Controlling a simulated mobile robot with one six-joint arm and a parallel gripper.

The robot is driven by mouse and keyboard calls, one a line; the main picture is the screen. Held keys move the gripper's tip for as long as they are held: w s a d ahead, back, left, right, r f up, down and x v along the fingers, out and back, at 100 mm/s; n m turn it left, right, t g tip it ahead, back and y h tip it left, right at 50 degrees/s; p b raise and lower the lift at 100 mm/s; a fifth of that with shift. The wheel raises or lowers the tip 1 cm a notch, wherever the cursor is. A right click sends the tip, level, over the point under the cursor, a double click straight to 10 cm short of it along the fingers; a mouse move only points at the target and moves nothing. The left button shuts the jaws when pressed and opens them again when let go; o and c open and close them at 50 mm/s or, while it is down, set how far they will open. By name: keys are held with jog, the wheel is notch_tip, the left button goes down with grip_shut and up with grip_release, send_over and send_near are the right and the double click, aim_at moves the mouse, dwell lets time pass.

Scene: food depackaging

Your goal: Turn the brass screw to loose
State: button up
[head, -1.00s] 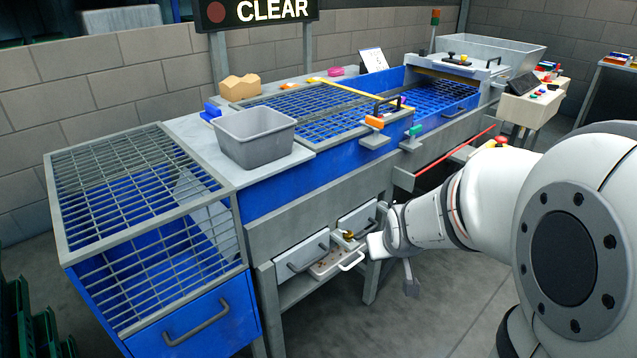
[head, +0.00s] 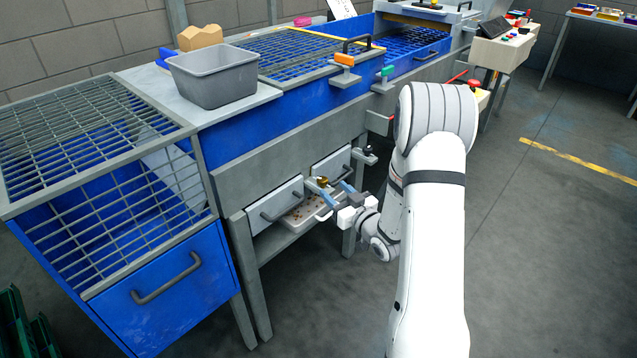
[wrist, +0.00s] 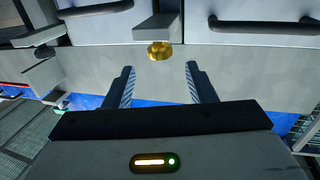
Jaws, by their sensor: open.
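The brass screw (head: 322,181) is a small gold knob on the front of the machine, between the two grey drawers. In the wrist view the brass screw (wrist: 159,51) sits under a grey block, centred ahead of my fingertips. My gripper (head: 337,194) is open, with its two fingers spread and nothing between them. In the wrist view my gripper (wrist: 158,68) points at the screw and is still apart from it.
Two grey drawers with dark handles, the left drawer (head: 273,205) and right drawer (head: 331,166), flank the screw. A white tray (head: 301,214) with brown bits juts out below. A grey bin (head: 213,82) stands on the machine top. The floor (head: 540,260) at right is clear.

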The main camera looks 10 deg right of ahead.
aim_at(325, 183)
jog(key=x, duration=0.7)
jog(key=shift+b, duration=0.3)
jog(key=shift+c, duration=0.4)
